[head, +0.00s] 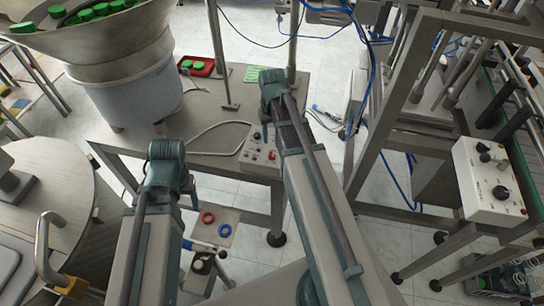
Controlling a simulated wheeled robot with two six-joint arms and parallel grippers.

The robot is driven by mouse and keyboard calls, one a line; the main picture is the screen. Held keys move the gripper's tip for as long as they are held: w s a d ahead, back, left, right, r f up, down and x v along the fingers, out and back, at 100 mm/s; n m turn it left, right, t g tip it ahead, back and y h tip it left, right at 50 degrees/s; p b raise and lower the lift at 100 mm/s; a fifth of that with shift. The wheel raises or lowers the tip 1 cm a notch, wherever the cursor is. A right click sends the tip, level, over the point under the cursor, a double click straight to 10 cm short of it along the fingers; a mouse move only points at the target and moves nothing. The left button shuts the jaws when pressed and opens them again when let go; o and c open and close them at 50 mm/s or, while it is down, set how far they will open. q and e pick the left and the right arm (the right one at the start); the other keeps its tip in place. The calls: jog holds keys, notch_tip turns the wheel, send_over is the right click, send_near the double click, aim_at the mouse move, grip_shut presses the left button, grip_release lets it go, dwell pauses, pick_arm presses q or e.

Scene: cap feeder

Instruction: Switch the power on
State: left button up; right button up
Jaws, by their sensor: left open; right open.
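A small pale control box (259,153) with dark knobs and a red button sits at the front edge of the feeder table. My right arm passes close beside it and may hide part of it. A larger white control box (482,193) with black knobs and a small red part is on the machine frame at the right. My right gripper (272,88) is above the table, beyond the small box. My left gripper (168,165) is near the table's front edge, left of that box. Both look empty; their fingertips are hard to make out.
A bowl feeder (125,60) with green caps stands at the back left. A metal post (218,55) rises from the table. A low stand holds red and blue rings (208,217). A round table (75,185) is at left.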

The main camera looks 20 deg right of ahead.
aim_at(272, 154)
notch_tip(272, 154, down, 9)
jog(key=b, duration=0.7)
jog(key=shift+r+b, duration=0.1)
jog(key=shift+b, duration=0.2)
grip_shut()
